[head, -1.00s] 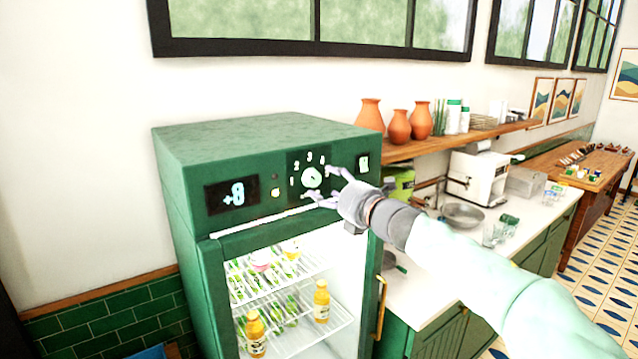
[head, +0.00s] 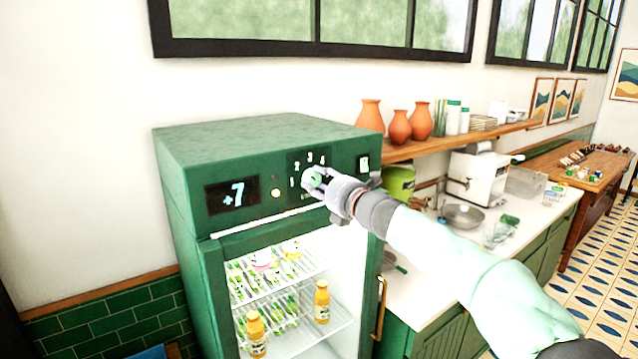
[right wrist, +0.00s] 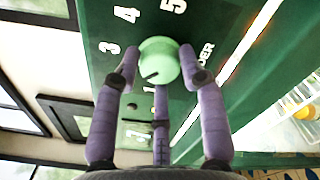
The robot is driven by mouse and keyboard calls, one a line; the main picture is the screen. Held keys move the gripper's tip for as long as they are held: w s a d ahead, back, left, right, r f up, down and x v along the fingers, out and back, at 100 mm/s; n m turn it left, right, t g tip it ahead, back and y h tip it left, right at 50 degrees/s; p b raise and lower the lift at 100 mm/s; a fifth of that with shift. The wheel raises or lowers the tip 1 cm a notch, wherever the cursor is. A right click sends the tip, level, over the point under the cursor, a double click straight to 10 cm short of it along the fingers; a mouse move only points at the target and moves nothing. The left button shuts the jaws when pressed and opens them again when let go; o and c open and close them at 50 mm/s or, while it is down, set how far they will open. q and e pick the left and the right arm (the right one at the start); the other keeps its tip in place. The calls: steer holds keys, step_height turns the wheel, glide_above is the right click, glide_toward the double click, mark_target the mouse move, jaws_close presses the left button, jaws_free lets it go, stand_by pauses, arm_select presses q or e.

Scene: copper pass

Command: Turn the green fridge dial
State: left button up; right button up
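The green fridge dial (head: 312,177) is a round, light green knob on the control panel at the top of the green fridge (head: 178,185). Numbers are printed around it. In the right wrist view the dial (right wrist: 158,58) has a dark pointer mark on its face. My right gripper (head: 318,180) is at the dial, and its purple fingers (right wrist: 158,72) are closed around the knob from several sides. The fingers partly hide the dial and panel in the head view. The display (head: 232,195) left of the dial reads +7. My left gripper is not in view.
The fridge's glass front shows orange bottles (head: 322,300) on wire shelves. A door handle (head: 380,305) is at its right edge. A counter (head: 415,285) with a bowl (head: 462,216) and glasses runs to the right, below a wooden shelf (head: 455,140) with terracotta vases.

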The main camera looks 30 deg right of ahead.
steer(key=shift+m, duration=0.3)
steer(key=m+p, duration=0.2)
steer(key=m, duration=0.1)
steer(key=shift+r+m+p, duration=0.1)
steer(key=shift+m+p, duration=0.2)
steer(key=shift+p, duration=0.1)
steer(key=m+p, duration=0.3)
steer(key=m, duration=0.1)
steer(key=shift+m, duration=0.3)
steer(key=m+p, duration=0.3)
steer(key=m, duration=0.2)
steer(key=shift+m+p, duration=1.15)
steer(key=shift+m, duration=1.05)
steer(key=o, duration=1.1)
steer(key=shift+o, duration=0.2)
